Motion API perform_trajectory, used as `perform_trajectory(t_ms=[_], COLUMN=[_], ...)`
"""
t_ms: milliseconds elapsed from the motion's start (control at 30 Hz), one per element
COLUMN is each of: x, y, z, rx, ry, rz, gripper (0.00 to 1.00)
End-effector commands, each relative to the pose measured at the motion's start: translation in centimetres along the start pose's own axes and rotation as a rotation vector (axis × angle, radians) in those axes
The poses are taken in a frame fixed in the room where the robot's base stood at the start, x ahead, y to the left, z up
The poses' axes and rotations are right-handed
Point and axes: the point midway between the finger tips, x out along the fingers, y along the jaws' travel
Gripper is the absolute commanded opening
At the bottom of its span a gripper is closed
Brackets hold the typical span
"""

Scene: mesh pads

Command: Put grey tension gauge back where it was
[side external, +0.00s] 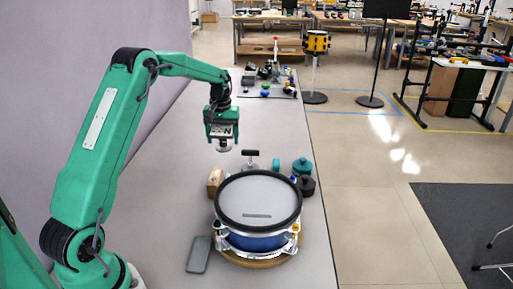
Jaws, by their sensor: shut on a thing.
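My gripper (222,140) is above the table, behind and a little left of the drum. It is shut on a small grey round piece, the grey tension gauge (223,148), which hangs below the jaws, clear of the table. Most of the gauge is hidden by the jaws, so its full shape cannot be told. The drum (258,200) has a grey mesh head, a black hoop, metal lugs and a blue shell. It stands on a round wooden base (262,262). A dark slot-like mark (257,216) lies on the front part of the head.
A wooden block (215,182), a black T-handled tool (250,158), a teal round item (302,167) and a dark round item (306,185) stand close around the drum. A flat grey slab (199,254) lies front left. Small parts crowd a board (270,85) at the far end.

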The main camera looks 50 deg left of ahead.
Motion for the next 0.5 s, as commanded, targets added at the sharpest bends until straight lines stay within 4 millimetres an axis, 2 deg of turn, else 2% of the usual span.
perform_trajectory(t_ms=[300, 500], x=[4.0, 4.6], y=[0.0, 0.0], z=[0.0, -0.1], rx=[0.0, 0.0], ry=[0.001, 0.003], rz=[0.0, 0.001], gripper=[0.33, 0.33])
